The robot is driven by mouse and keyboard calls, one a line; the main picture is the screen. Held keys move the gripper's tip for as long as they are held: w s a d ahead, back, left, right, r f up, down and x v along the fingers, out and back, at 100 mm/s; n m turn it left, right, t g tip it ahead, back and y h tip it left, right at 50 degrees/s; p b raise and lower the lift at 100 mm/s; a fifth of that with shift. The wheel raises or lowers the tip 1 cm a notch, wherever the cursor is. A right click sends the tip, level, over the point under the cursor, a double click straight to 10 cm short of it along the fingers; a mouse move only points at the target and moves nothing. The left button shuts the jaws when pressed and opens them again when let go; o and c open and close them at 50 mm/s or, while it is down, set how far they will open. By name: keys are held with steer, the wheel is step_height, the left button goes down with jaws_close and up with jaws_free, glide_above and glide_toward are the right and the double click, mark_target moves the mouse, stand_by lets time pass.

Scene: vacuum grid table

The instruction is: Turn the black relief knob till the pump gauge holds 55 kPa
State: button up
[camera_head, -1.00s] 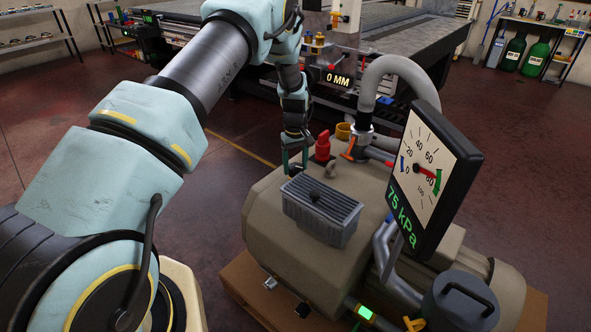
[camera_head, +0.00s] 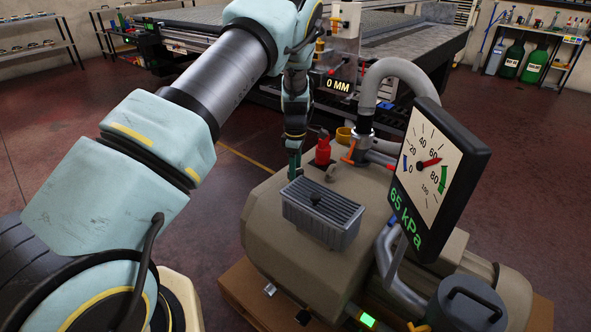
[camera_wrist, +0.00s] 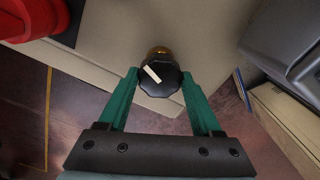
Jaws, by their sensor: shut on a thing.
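The black relief knob (camera_wrist: 160,80) sits on a brass stem on the tan pump body and has a white mark across its face. In the wrist view my gripper (camera_wrist: 158,84) has its two green fingers closed on the knob's sides. In the head view my gripper (camera_head: 295,166) is at the pump's far left edge, and the knob is hidden there. The pump gauge (camera_head: 431,160) shows 65 kPa in green digits, and its red needle points a little past 60. The pump (camera_head: 265,230) stands on a wooden base.
A red part (camera_head: 323,150) and an orange-handled valve (camera_head: 351,150) stand close to my gripper. A grey finned box (camera_head: 320,215) sits on the pump top. A grey hose (camera_head: 405,72) arches behind the gauge. The grid table (camera_head: 400,45) is behind. Open floor lies left.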

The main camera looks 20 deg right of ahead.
steer(key=shift+n, duration=0.9)
steer(key=o, duration=1.4)
step_height(320, 180, up, 11)
steer(key=shift+f+b, duration=0.1)
steer(key=shift+b, duration=0.65)
